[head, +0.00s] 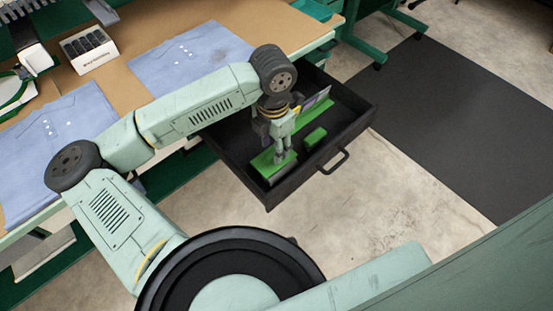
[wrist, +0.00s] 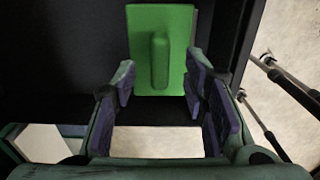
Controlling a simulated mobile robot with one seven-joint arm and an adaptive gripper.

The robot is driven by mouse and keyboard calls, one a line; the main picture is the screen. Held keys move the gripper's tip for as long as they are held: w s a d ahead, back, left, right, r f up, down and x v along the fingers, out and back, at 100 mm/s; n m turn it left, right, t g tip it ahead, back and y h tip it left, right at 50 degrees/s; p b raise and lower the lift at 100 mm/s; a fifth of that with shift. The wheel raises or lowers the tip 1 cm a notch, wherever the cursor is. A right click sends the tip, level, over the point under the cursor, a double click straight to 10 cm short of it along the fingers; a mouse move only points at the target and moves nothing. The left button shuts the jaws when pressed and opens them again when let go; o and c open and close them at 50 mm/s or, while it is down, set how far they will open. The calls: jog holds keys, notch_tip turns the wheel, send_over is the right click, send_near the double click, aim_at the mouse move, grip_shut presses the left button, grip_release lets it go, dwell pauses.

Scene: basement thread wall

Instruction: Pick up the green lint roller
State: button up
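My gripper (head: 283,155) reaches down into an open black drawer (head: 344,108). In the wrist view, its two fingers (wrist: 160,88) are apart with nothing clamped between them. A flat green piece with a raised green bar along its middle (wrist: 160,45) lies just beyond and partly between the fingertips. In the head view, a green piece (head: 262,162) lies under my gripper, partly hidden by it. A small green block (head: 315,137) and a long green strip (head: 318,113) lie in the drawer too. I cannot tell for sure which green thing is the lint roller.
The drawer's front with its handle (head: 334,163) stands close to my gripper. The worktop (head: 135,82) above holds folded blue cloth (head: 190,55) and a white box of dark spools (head: 88,48). A dark mat (head: 440,120) lies on the clear floor at right.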

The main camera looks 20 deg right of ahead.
jog(key=shift+f, duration=1.15)
jog(key=shift+c, duration=0.6)
grip_shut()
